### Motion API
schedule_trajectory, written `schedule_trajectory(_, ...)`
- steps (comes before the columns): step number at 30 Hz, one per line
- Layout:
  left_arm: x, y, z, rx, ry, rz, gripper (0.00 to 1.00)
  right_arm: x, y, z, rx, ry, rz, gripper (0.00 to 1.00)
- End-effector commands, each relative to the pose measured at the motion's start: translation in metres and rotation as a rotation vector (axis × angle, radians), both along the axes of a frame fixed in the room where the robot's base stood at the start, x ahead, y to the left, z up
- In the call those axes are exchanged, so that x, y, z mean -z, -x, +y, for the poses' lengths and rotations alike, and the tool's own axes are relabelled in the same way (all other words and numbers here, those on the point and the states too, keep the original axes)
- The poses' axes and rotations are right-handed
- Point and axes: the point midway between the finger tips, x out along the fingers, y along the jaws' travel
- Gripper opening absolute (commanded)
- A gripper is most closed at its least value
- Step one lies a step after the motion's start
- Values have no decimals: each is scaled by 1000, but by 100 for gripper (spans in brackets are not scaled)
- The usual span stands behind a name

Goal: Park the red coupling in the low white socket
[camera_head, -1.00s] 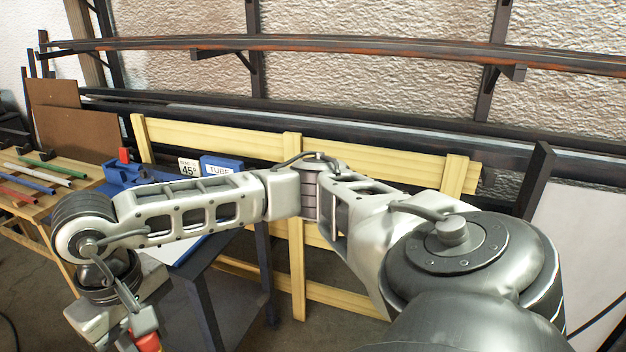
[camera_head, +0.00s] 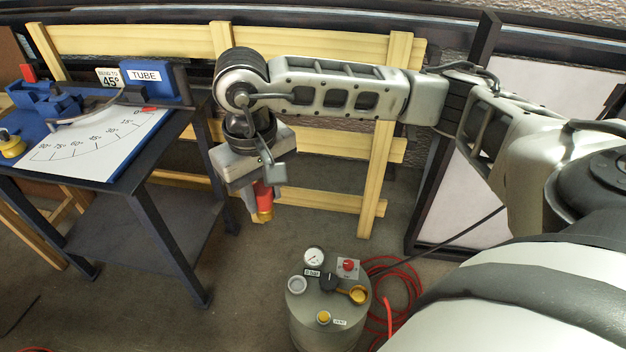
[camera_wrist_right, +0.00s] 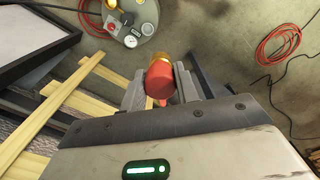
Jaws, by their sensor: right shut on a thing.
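The red coupling (camera_head: 263,193) has a brass end and hangs with that end down. My right gripper (camera_head: 256,190) is shut on it; in the right wrist view the coupling (camera_wrist_right: 161,82) sits between the two fingers, brass end away from the palm. The low white socket (camera_head: 297,284) is a pale ring on top of a grey tank (camera_head: 325,325). It also shows in the right wrist view (camera_wrist_right: 130,41). The coupling is above and to the left of the socket in the head view, clearly apart from it. My left gripper is not in view.
The tank top also carries a gauge (camera_head: 314,257), a black knob (camera_head: 328,282), a red button (camera_head: 348,266) and a brass fitting (camera_head: 358,294). A red hose (camera_head: 395,270) lies coiled behind. A dark bench (camera_head: 150,190) stands left; a yellow wooden rack (camera_head: 310,135) stands behind.

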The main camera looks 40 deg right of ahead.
Motion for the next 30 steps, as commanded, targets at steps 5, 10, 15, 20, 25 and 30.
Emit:
schedule_trajectory(5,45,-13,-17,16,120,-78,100,106,-8,-13,4,-12,0,6)
schedule_trajectory(10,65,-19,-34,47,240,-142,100,184,-15,-29,9,-15,-2,6)
schedule_trajectory(15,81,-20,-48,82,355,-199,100,257,-19,-45,14,-12,-1,6)
schedule_trajectory(20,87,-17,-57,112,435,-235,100,304,-21,-58,17,-7,3,6)
schedule_trajectory(25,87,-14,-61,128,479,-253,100,324,-22,-66,19,-2,4,6)
schedule_trajectory(30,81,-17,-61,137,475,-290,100,330,-22,-67,19,-1,7,6)
